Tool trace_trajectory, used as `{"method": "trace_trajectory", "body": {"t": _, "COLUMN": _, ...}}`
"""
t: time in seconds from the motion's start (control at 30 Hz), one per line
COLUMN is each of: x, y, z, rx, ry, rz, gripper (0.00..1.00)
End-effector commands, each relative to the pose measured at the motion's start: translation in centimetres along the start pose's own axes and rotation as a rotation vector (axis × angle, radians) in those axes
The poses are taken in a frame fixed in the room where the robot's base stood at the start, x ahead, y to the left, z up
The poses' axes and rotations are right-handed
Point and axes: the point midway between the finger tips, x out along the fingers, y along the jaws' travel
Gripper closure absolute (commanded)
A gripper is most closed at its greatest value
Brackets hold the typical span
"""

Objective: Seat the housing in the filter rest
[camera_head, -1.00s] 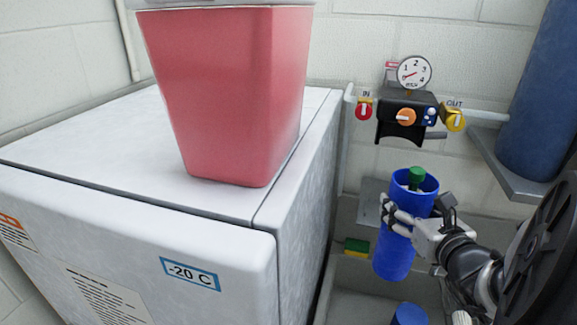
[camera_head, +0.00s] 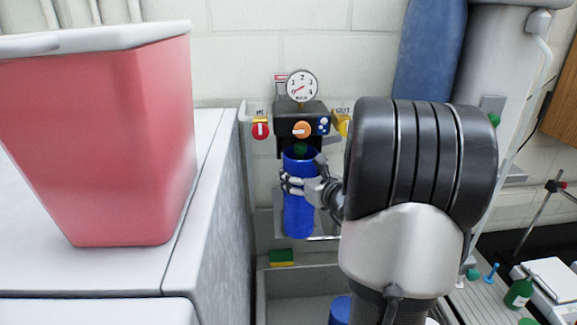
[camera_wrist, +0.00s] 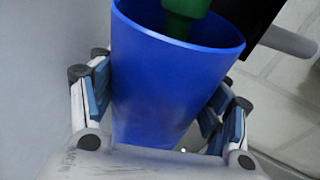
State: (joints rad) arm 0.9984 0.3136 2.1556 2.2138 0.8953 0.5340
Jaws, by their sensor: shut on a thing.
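The housing (camera_head: 298,212) is a blue open-topped cylinder with a green piece (camera_head: 300,149) inside its mouth. My gripper (camera_head: 297,184) is shut around its upper part, and the housing looks nearly upright in the head view. Its mouth appears just under the black filter head (camera_head: 301,116) on the wall; I cannot tell whether they touch. In the wrist view the housing (camera_wrist: 160,90) sits between my fingers, with the green piece (camera_wrist: 184,22) in its mouth and a black part at the top right. Which part is the filter rest I cannot tell.
A gauge (camera_head: 301,86), red valve (camera_head: 260,130) and yellow valve (camera_head: 342,123) surround the head. A grey plate (camera_head: 322,237) shows behind the housing. A sponge (camera_head: 281,257) lies at the sink edge. The freezer with a red bin (camera_head: 105,150) stands left.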

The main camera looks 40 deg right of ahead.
Motion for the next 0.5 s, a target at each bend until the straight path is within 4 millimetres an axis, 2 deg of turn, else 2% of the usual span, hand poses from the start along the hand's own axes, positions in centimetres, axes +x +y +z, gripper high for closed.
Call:
{"method": "trace_trajectory", "body": {"t": 0.4, "x": 3.7, "y": -1.7, "z": 0.9, "rx": -0.002, "ry": -0.003, "rz": 0.001, "gripper": 0.95}}
{"method": "trace_trajectory", "body": {"t": 0.5, "x": 3.9, "y": -1.8, "z": 0.6, "rx": 0.001, "ry": -0.001, "rz": 0.001, "gripper": 0.95}}
